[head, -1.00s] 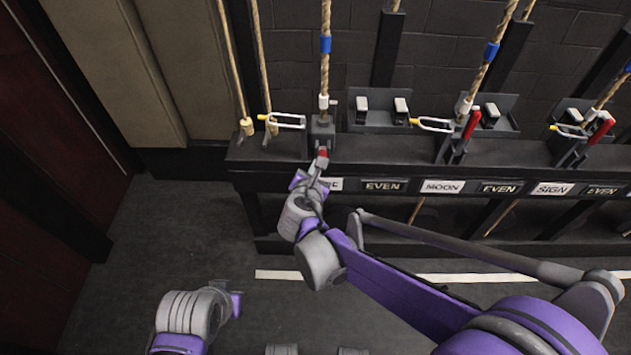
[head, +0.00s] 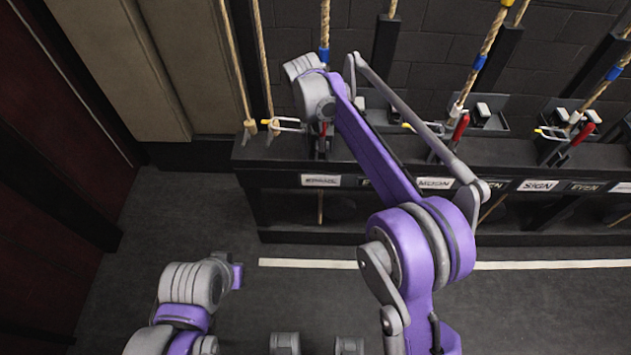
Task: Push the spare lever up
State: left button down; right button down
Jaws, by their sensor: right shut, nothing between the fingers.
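The spare lever (head: 323,129) is the leftmost red-handled lever on the dark rail. Its red handle shows just below my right wrist and looks roughly upright. Part of it and its rope lock are hidden behind my arm. My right gripper (head: 305,65) is above and slightly left of the handle, in front of the rope. It is shut and empty; its fingertips are hard to make out, and contact with the lever cannot be judged. My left gripper (head: 237,276) is low at the left over the floor, far from the rail; its fingers cannot be made out.
A second red lever (head: 460,127) and a third red lever (head: 582,133) stand to the right, beside ropes. A white label (head: 320,180) is under the spare lever. A yellow-tipped wire loop (head: 287,125) is just left. The floor (head: 190,220) in front is clear.

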pick_arm(q)
jog(key=shift+w+r+p, duration=0.35)
jog(key=shift+r, duration=0.2)
pick_arm(e)
jog(key=shift+w+r, duration=0.2)
jog(key=shift+w, duration=0.45)
pick_arm(q)
jog(key=shift+s+d+r+p, duration=0.15)
jog(key=shift+s+d, duration=0.05)
jog(key=shift+s, duration=0.2)
jog(key=shift+s+d+r+p, duration=0.15)
jog(key=shift+s, duration=0.2)
pick_arm(e)
jog(key=s+a+r, duration=0.3)
jog(key=s+r, duration=0.2)
jog(key=r, duration=0.4)
jog(key=shift+s+r, duration=0.35)
jog(key=shift+s, duration=0.05)
